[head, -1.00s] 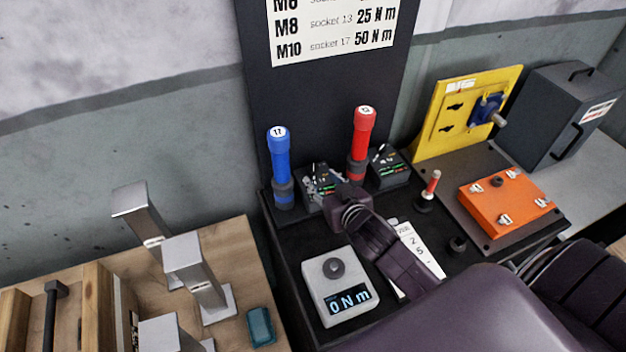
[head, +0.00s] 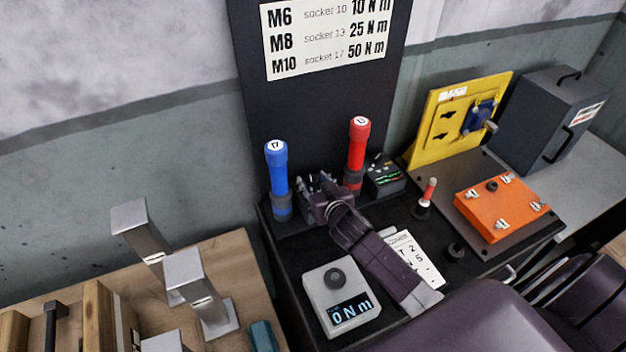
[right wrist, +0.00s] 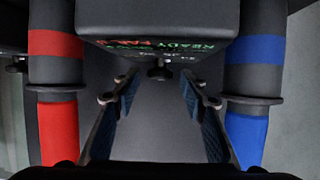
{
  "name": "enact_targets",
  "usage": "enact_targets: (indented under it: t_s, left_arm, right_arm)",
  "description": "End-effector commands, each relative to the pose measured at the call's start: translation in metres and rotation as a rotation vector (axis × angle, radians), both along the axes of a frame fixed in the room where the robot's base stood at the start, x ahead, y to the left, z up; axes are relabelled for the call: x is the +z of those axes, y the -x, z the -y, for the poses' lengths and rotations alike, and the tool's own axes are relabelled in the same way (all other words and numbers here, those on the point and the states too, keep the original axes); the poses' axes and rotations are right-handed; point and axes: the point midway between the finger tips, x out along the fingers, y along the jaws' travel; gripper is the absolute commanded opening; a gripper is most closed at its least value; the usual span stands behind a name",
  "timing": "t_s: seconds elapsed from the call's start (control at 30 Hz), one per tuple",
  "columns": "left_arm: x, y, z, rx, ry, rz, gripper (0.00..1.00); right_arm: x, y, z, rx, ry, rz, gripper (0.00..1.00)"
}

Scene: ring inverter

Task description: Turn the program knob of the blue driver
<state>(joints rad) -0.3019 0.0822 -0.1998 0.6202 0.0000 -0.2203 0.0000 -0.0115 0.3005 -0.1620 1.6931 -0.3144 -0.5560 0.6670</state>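The blue driver (head: 278,178) stands upright at the left of the black bench. The red driver (head: 357,150) stands to its right. Between them is a small dark control box, mostly hidden behind my right gripper (head: 318,188) in the head view. The right wrist view shows this box (right wrist: 157,20) upside down, with green and red lettering and a small dark knob (right wrist: 160,72) on it. My right gripper (right wrist: 158,112) is open, its fingers apart with the knob beyond and between them, not touching it. The blue driver (right wrist: 255,60) is at the right there. My left gripper is not seen.
A second control box (head: 385,178) stands right of the red driver. A grey torque meter (head: 318,290) reading 0 N m and a white card (head: 415,262) lie in front. The orange box (head: 502,207) and yellow panel (head: 460,120) are to the right.

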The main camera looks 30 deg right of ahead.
Motion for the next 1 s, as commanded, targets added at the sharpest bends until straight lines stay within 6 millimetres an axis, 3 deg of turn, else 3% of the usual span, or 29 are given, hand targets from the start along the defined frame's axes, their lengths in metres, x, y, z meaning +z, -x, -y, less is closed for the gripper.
enact_targets:
  t_s: [0.27, 0.63, 1.0]
  left_arm:
    - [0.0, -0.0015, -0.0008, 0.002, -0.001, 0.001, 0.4]
    - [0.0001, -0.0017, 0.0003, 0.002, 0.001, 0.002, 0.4]
    - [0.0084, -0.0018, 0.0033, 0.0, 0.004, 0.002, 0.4]
  right_arm:
    - [-0.0004, -0.0013, -0.0002, 0.001, 0.0, 0.0, 0.4]
    - [-0.0005, -0.001, -0.0004, 0.001, 0.0, 0.0, 0.0]
    - [0.0009, -0.0004, 0.0025, 0.058, 0.005, -0.003, 0.0]
